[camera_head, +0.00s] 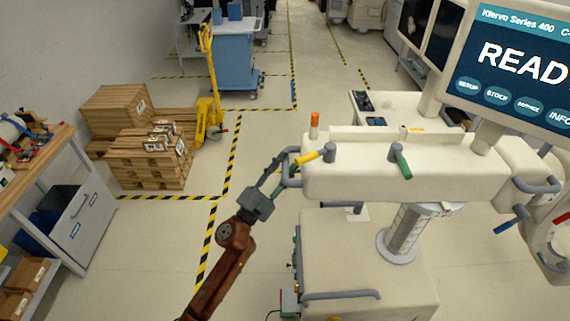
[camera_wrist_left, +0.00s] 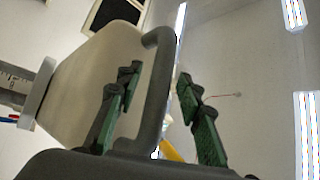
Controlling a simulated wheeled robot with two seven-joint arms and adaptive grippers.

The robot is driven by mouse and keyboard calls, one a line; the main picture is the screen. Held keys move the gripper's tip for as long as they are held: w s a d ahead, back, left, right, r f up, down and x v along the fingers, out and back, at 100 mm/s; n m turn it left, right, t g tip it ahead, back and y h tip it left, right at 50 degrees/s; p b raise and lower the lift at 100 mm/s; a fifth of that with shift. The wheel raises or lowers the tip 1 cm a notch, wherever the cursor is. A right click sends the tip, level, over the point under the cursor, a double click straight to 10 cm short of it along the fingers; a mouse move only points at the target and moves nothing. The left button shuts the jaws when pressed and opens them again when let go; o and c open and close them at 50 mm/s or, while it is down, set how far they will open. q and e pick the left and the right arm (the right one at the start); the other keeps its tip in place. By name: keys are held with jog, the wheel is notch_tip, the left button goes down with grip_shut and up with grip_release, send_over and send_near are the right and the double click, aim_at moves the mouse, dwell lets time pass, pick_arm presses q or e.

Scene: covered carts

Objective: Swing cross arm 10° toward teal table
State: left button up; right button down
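The cross arm (camera_head: 365,168) is a thick cream beam on a grey column (camera_head: 402,232) above a cream wheeled base. A grey loop handle (camera_head: 291,168) is on its left end; it also shows in the left wrist view (camera_wrist_left: 158,95). My left gripper (camera_head: 279,164) is at this handle. In the wrist view its green fingers (camera_wrist_left: 158,76) stand apart, one on each side of the handle bar, with gaps showing. The blue-teal table (camera_head: 222,52) stands at the back, left of centre. My right gripper is not in view.
A screen reading "READY" (camera_head: 518,70) stands over the beam's right end. Wooden crates (camera_head: 150,160) and a yellow pallet jack (camera_head: 208,100) are at left. A workbench (camera_head: 75,215) stands at the left edge. Floor between the taped lines and the cart is clear.

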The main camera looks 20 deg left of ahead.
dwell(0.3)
pick_arm(q)
grip_shut()
dwell(0.3)
